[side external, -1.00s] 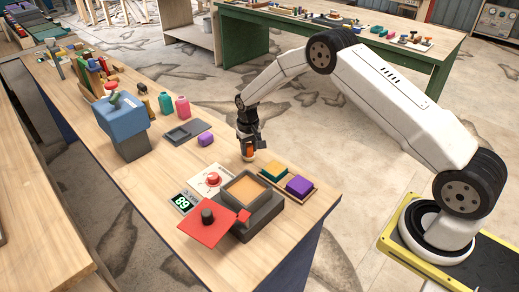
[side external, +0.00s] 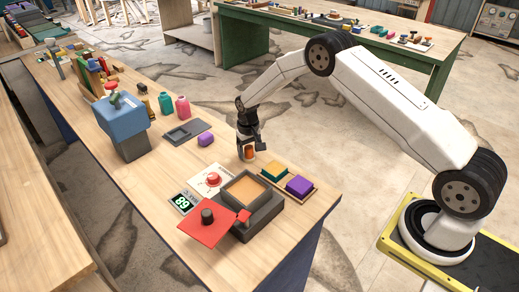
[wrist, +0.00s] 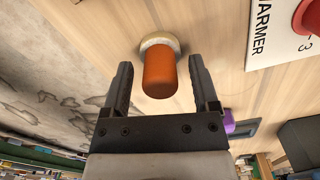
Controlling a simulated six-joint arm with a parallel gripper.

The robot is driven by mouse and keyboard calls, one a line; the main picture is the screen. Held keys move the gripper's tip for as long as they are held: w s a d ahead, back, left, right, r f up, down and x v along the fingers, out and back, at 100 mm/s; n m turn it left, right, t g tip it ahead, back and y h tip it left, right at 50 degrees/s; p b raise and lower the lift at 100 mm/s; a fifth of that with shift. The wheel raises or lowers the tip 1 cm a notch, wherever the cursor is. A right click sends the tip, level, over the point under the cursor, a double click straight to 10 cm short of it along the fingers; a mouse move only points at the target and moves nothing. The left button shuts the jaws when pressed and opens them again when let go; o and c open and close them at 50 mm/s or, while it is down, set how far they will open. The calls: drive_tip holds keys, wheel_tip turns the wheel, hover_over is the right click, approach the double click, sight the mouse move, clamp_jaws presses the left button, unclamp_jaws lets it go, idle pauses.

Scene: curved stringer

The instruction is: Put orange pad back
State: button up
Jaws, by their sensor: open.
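The orange pad shows as an orange cylinder with a pale round base. In the side view the orange pad (side external: 249,152) stands on the wooden bench near its far edge, partly behind my fingers. In the wrist view the orange pad (wrist: 160,75) stands upright with its base on the wood. My gripper (side external: 247,157) is down around it. In the wrist view my gripper (wrist: 160,66) is open, with one finger on each side of the orange cylinder and a visible gap on both sides.
A small tray with a green-and-yellow block (side external: 274,170) and a purple block (side external: 299,186) lies right of my gripper. A dark box with a tan top (side external: 247,189), a red plate (side external: 207,222) and a red-knobbed panel (side external: 212,179) stand in front. A purple piece (side external: 205,138) lies to the left.

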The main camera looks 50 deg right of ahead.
sight(249, 147)
drive_tip(key=shift+r, duration=0.15)
wheel_tip(249, 147, up, 12)
idle(0.6)
idle(0.4)
drive_tip(key=s+a+r+n+t, duration=0.1)
drive_tip(key=s+a, duration=0.1)
drive_tip(key=s, duration=0.7)
drive_tip(key=s+a+r+n, duration=0.1)
drive_tip(key=s+a+r, duration=0.1)
drive_tip(key=s, duration=0.7)
drive_tip(key=s+a+r+n+t, duration=0.1)
drive_tip(key=s+a, duration=0.1)
drive_tip(key=s, duration=0.7)
drive_tip(key=shift+s+a+r+t, duration=0.2)
drive_tip(key=shift+a+r+t, duration=0.05)
drive_tip(key=shift+r+t, duration=0.05)
